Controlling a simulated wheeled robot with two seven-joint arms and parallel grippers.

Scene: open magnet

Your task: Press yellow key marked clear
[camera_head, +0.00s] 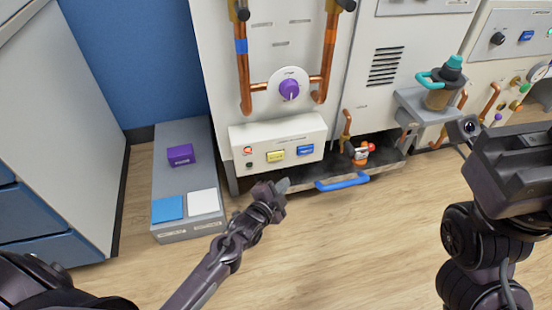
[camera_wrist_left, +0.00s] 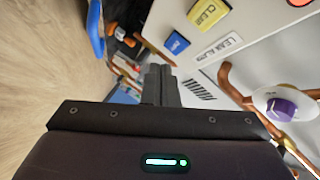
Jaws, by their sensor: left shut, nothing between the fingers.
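The yellow key (camera_head: 276,155) sits on the front of a white panel box (camera_head: 300,132), between small round indicators and a blue key (camera_head: 306,150). In the left wrist view the yellow key (camera_wrist_left: 208,12) reads CLEAR and shows at the top, with the blue key (camera_wrist_left: 176,44) below and left of it. My left gripper (camera_head: 282,187) is shut and empty, just below the panel box and apart from the yellow key. Its fingers (camera_wrist_left: 161,85) also show in the left wrist view. My right arm shows at the right; its fingertips are not clearly visible.
A purple knob (camera_head: 289,89) between copper pipes is above the panel. A blue handle (camera_head: 342,182) sticks out low, right of my left gripper. A grey platform (camera_head: 190,233) at left holds a purple block (camera_head: 180,154) and blue and white squares. The wooden floor in front is clear.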

